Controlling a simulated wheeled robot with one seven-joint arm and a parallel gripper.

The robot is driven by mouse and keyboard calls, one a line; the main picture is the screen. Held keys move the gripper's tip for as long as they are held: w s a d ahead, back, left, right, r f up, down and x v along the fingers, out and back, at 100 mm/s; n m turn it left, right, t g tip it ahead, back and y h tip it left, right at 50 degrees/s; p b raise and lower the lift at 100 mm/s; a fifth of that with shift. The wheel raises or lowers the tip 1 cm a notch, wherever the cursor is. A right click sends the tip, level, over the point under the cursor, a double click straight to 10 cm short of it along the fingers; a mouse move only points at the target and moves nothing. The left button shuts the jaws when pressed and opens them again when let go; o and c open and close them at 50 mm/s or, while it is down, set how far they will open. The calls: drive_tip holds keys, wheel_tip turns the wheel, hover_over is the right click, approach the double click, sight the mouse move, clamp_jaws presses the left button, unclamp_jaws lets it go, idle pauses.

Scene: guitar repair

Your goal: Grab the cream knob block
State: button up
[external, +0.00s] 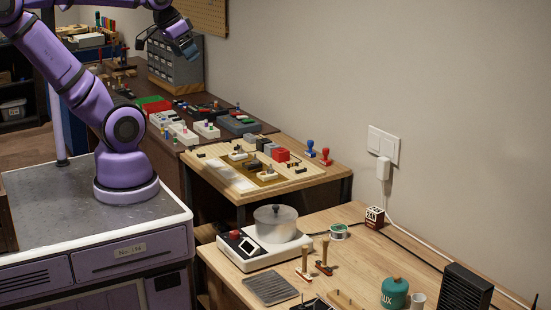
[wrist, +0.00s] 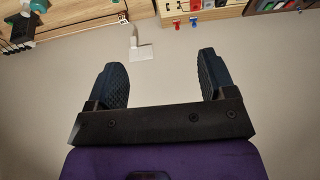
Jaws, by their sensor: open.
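Several small pale blocks with knobs show in the external view; I cannot tell for sure which is the cream knob block. One pale knob block (external: 267,173) and another (external: 238,155) sit on the wooden board on the middle table. Two more pale blocks, one with reddish knobs (external: 184,134) and one beside it (external: 207,130), lie on the dark bench behind. My gripper (wrist: 160,76) is open and empty in the wrist view, its two dark pads wide apart against the bare wall. It is raised well above the tables, apart from all blocks.
A red block (external: 281,155) and dark blocks share the board. Red and blue stamps (external: 325,157) stand at its right. A grey drawer cabinet (external: 175,68) stands behind. On the front table are a hotplate with a pot (external: 275,223) and a teal jar (external: 394,294).

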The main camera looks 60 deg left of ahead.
drive_tip(key=shift+w, duration=0.1)
drive_tip(key=g, duration=0.5)
hover_over(268, 170)
wheel_tip(268, 170, down, 30)
drive_tip(key=shift+f, duration=5.85)
drive_tip(key=c, duration=1)
